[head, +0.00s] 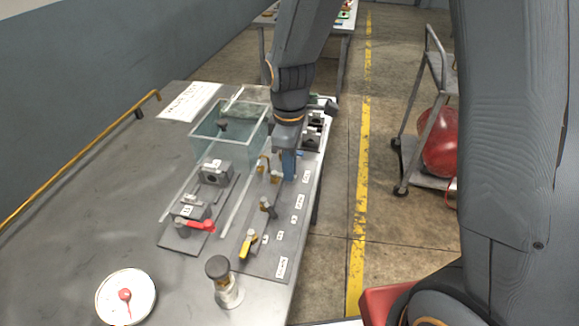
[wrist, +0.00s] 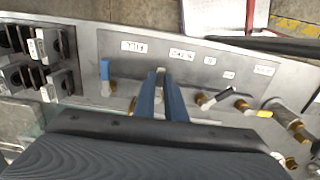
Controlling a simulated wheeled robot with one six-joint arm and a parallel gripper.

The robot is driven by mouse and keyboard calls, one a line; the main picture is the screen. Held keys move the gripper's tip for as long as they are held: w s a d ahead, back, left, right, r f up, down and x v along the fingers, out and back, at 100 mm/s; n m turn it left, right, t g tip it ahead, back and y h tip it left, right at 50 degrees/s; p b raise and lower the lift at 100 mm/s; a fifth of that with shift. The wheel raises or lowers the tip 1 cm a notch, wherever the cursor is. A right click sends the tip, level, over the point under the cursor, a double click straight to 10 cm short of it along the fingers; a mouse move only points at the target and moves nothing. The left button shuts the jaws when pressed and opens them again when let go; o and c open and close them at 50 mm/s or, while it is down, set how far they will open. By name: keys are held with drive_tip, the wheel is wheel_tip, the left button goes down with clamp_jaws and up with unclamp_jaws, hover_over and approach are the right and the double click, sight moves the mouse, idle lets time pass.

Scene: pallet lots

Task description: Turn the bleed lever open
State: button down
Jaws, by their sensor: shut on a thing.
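A row of small valve levers stands on a grey panel (head: 262,258) along the right edge of the bench. My gripper (head: 289,165) points down over the far part of this row. In the wrist view its two blue fingers (wrist: 161,98) are shut on a narrow grey lever (wrist: 160,73), whose tip shows between them. The lever's base is hidden by the fingers. The small labels beside the levers are too blurred to read surely, so I cannot confirm which names the bleed lever. A blue-handled lever (wrist: 105,72) stands to the left, and a black lever (wrist: 214,98) to the right.
A yellow-handled lever (head: 247,243) and a red-handled valve (head: 198,224) are nearer on the bench. A clear water tank (head: 205,148) stands left of my gripper. A round gauge (head: 126,296) and a capped cylinder (head: 224,282) are at the front. A trolley (head: 432,178) stands across the aisle.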

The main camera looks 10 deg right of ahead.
drive_tip(key=c, duration=1.8)
unclamp_jaws()
drive_tip(key=shift+r+b, duration=0.75)
drive_tip(key=shift+r, duration=3.2)
drive_tip(key=s+d+f+m, duration=0.1)
drive_tip(key=s+d+m, duration=0.2)
drive_tip(key=d+m, duration=0.1)
drive_tip(key=s+d+f+m, duration=0.1)
drive_tip(key=s+d+m, duration=0.2)
drive_tip(key=d+m, duration=0.2)
drive_tip(key=s+d+f+m+t, duration=0.1)
drive_tip(key=s+d+m, duration=0.2)
drive_tip(key=d+m, duration=0.1)
drive_tip(key=shift+s+d+f+m, duration=0.15)
drive_tip(key=shift+f+m, duration=0.25)
drive_tip(key=shift+m, duration=0.2)
